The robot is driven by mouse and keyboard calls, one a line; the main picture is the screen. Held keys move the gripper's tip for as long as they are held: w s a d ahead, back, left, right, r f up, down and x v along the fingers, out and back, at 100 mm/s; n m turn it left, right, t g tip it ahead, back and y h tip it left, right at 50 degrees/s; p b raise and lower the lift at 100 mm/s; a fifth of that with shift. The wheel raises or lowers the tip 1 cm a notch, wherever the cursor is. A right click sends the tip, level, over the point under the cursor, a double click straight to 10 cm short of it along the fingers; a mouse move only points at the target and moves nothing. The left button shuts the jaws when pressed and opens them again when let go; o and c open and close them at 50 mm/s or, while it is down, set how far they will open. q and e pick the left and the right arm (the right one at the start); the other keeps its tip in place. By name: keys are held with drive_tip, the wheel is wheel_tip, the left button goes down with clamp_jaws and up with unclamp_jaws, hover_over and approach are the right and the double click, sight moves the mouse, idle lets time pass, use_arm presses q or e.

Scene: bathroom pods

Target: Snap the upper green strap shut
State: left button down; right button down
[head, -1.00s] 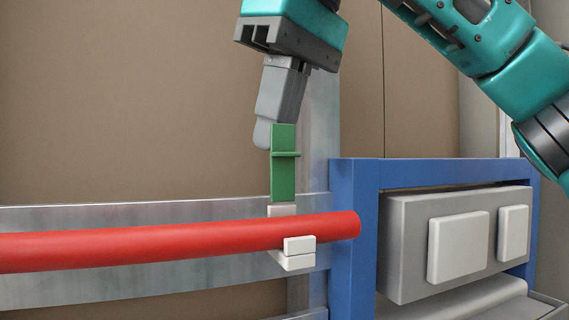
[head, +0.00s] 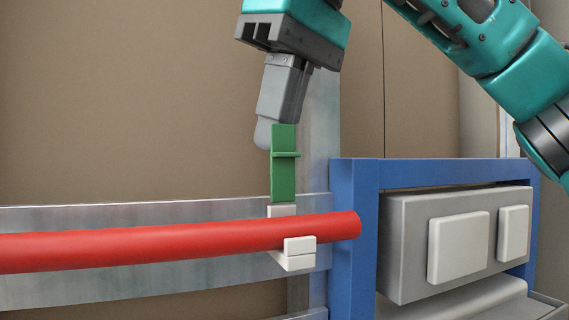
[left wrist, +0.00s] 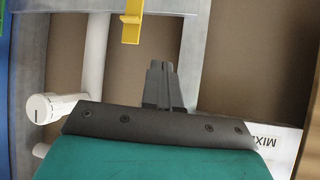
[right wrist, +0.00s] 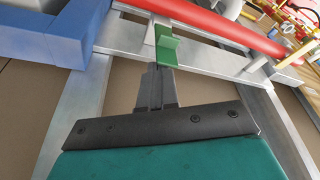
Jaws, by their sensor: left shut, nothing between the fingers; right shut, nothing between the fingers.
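The green strap (head: 284,176) stands upright and open above the white clip (head: 299,254) that holds the red pipe (head: 170,243). My right gripper (head: 264,132) is shut and empty, its tip at the strap's upper end, on the far side of it. I cannot tell whether they touch. In the right wrist view the green strap (right wrist: 167,48) is just beyond the shut fingers (right wrist: 157,72). My left gripper (left wrist: 158,66) shows only in the left wrist view, shut and empty, below a yellow part (left wrist: 132,20).
A blue frame (head: 353,235) with a grey box (head: 405,250) stands right of the pipe's end. A metal rail (head: 120,290) runs behind the pipe. White piping (left wrist: 55,106) lies left of my left gripper.

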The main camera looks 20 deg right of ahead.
drive_tip(key=shift+s+d, duration=0.1)
drive_tip(key=shift+s, duration=1.95)
drive_tip(key=shift+f, duration=0.1)
drive_tip(key=shift+s+f+b, duration=0.5)
drive_tip(key=shift+f, duration=0.35)
drive_tip(key=shift+s+f+b, duration=0.45)
drive_tip(key=shift+f, duration=0.35)
drive_tip(key=shift+r, duration=0.15)
drive_tip(key=s+r+p, duration=0.3)
drive_tip(key=s+r, duration=0.1)
drive_tip(key=r, duration=0.2)
